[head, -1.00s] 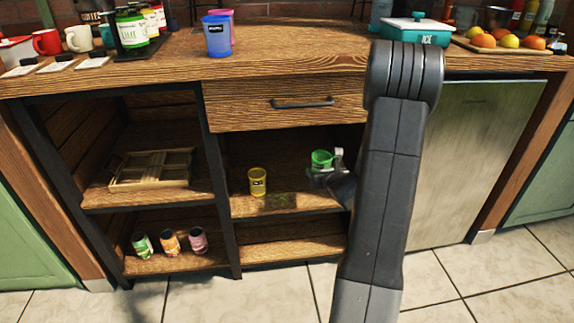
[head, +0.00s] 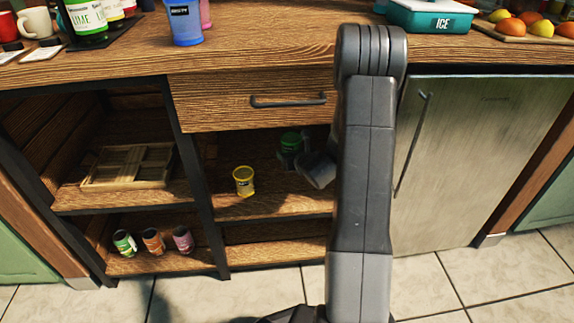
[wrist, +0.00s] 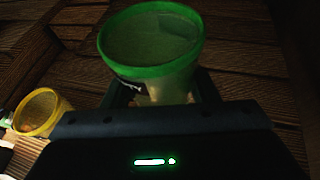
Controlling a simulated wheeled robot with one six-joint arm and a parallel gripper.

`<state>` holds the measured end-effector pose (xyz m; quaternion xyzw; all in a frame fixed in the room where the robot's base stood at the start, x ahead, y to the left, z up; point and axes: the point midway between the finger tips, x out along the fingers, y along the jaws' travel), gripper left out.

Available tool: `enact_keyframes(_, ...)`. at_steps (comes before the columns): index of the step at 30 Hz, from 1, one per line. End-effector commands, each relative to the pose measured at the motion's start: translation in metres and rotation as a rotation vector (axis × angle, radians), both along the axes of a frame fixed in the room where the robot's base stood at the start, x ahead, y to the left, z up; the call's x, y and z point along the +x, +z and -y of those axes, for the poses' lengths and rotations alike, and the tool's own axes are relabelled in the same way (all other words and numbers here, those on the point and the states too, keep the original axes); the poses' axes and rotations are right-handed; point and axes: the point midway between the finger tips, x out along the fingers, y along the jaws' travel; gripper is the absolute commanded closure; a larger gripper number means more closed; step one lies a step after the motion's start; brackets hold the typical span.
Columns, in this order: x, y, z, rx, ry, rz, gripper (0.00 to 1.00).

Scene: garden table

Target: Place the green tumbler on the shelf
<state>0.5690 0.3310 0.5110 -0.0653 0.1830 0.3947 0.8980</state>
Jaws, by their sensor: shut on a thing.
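The green tumbler (head: 291,142) is inside the middle shelf compartment, towards its right and back, in shadow. In the wrist view the green tumbler (wrist: 150,45) stands upright between the fingers of my gripper (wrist: 160,92), which is shut on it. My gripper (head: 290,158) reaches into the compartment from the right. The shelf (head: 275,199) is the wooden board under the drawer. I cannot tell whether the tumbler's base touches the board.
A yellow tumbler (head: 243,181) stands on the same shelf, left of my gripper; it also shows in the wrist view (wrist: 40,112). The drawer (head: 250,102) is close above. A wooden divider tray (head: 125,167) lies in the left compartment. Several cans (head: 153,241) stand below it.

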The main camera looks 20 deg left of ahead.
Motion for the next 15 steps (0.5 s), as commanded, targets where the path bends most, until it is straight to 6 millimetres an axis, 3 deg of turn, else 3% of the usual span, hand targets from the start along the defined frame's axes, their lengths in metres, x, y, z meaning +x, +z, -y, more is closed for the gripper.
enact_keyframes(1, 0.000, -0.017, 0.001, -0.002, -0.001, -0.004, 0.75)
enact_keyframes(4, 0.000, -0.036, 0.001, -0.001, -0.002, -0.003, 0.75)
enact_keyframes(15, 0.000, -0.081, 0.001, -0.002, -0.002, -0.004, 0.75)
